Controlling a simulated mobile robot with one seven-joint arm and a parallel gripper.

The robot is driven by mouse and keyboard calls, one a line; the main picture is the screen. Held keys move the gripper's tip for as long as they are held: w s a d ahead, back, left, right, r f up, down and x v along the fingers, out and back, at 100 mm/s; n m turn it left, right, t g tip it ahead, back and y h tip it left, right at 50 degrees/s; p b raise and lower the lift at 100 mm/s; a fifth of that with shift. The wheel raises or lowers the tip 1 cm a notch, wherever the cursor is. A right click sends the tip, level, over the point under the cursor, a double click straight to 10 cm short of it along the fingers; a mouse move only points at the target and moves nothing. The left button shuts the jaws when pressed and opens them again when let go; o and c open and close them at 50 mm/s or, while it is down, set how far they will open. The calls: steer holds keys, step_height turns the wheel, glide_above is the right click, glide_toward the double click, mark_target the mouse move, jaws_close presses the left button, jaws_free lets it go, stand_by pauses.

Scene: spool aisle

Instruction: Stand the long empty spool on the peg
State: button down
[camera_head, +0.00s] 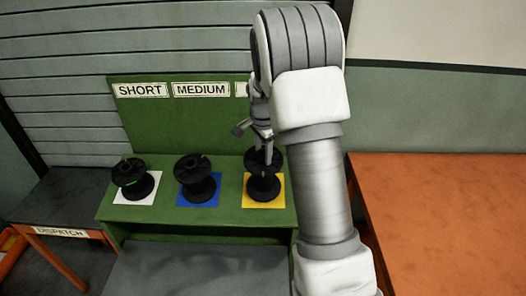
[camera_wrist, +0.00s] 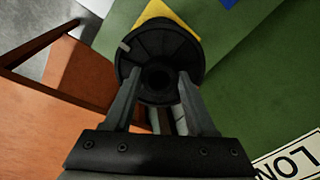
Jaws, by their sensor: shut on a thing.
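A black spool (camera_head: 264,187) is upright at the yellow square (camera_head: 279,199) on the green bench, below the partly hidden third sign. In the wrist view its round flange (camera_wrist: 195,50) with a dark centre hole faces the camera. My gripper (camera_head: 265,158) comes down from above onto this spool. In the wrist view my gripper (camera_wrist: 158,84) has one finger on each side of the hole and is shut on the spool. I cannot tell whether the spool touches the square. No peg can be made out.
Other black spools stand on the white square (camera_head: 149,194) under SHORT and the blue square (camera_head: 211,196) under MEDIUM. The green back panel (camera_head: 180,125) rises behind them. An orange table (camera_head: 440,215) is at right, a dark DISPATCH table (camera_head: 60,205) at left.

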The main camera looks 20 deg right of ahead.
steer(key=shift+w+f+b, duration=0.15)
steer(key=shift+f+b, duration=0.35)
steer(key=shift+f, duration=0.35)
steer(key=shift+c, duration=0.7)
jaws_free()
step_height(320, 180, up, 17)
steer(key=s+a, duration=0.1)
steer(key=s, duration=0.1)
steer(key=shift+s+r, duration=0.15)
steer(key=shift+s, duration=0.25)
